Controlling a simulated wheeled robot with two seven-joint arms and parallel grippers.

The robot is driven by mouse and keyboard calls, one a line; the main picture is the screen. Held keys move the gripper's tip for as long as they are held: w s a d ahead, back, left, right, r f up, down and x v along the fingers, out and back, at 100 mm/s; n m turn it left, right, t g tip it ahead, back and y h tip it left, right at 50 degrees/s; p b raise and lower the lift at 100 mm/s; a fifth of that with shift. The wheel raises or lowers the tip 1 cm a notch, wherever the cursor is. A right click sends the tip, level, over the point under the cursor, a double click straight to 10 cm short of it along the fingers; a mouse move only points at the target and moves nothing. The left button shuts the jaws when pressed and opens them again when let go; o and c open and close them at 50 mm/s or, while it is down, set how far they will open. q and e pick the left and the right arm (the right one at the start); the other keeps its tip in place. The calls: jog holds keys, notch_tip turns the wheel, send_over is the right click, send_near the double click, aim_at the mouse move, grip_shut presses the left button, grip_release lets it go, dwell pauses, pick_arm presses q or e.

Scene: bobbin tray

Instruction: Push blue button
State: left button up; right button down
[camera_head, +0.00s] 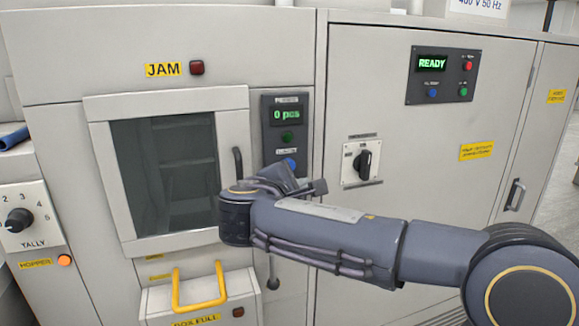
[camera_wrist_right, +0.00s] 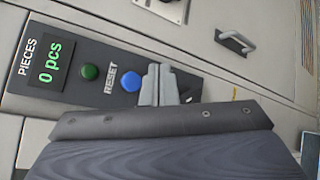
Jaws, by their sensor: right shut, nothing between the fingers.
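A blue button (camera_head: 290,164) sits at the bottom of a dark counter panel (camera_head: 273,140) reading "0 pcs". In the right wrist view the blue button (camera_wrist_right: 130,81) is beside the word RESET, with a green button (camera_wrist_right: 90,72) beyond it. A second blue button (camera_head: 432,93) is on the READY panel at the upper right. My right gripper (camera_head: 288,178) is shut and empty, just below the counter panel's blue button. In the wrist view its fingertips (camera_wrist_right: 158,78) appear close beside that button; I cannot tell whether they touch it. My left gripper is out of view.
A door with a dark window (camera_head: 165,170) and a black handle (camera_head: 238,162) lies left of the panel. A yellow handle (camera_head: 200,303) sticks out below. A rotary switch (camera_head: 364,162) is to the right. A tally knob (camera_head: 19,220) is at far left.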

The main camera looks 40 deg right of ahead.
aim_at(295, 169)
jog(key=w+d+p, duration=0.1)
jog(key=w+d, duration=0.1)
jog(key=w, duration=0.4)
jog(key=shift+w, duration=0.15)
dwell(1.9)
jog(key=shift+w+d, duration=0.15)
jog(key=shift+w, duration=0.2)
jog(key=shift+w+d+p, duration=0.15)
jog(key=shift+w+p, duration=0.25)
jog(key=shift+w, duration=0.05)
dwell(0.7)
jog(key=shift+s, duration=0.15)
jog(key=shift+s+a+b, duration=0.3)
jog(key=shift+s+b, duration=0.1)
jog(key=shift+s, duration=0.35)
jog(key=shift+s+a+b, duration=0.2)
jog(key=shift+s+a, duration=0.05)
jog(key=shift+s, duration=0.55)
jog(key=shift+s+a+b, duration=0.2)
jog(key=shift+s+a, duration=0.05)
jog(key=shift+s, duration=0.55)
jog(key=shift+s+a+b, duration=0.2)
jog(key=shift+s+a, duration=0.05)
jog(key=shift+s, duration=0.55)
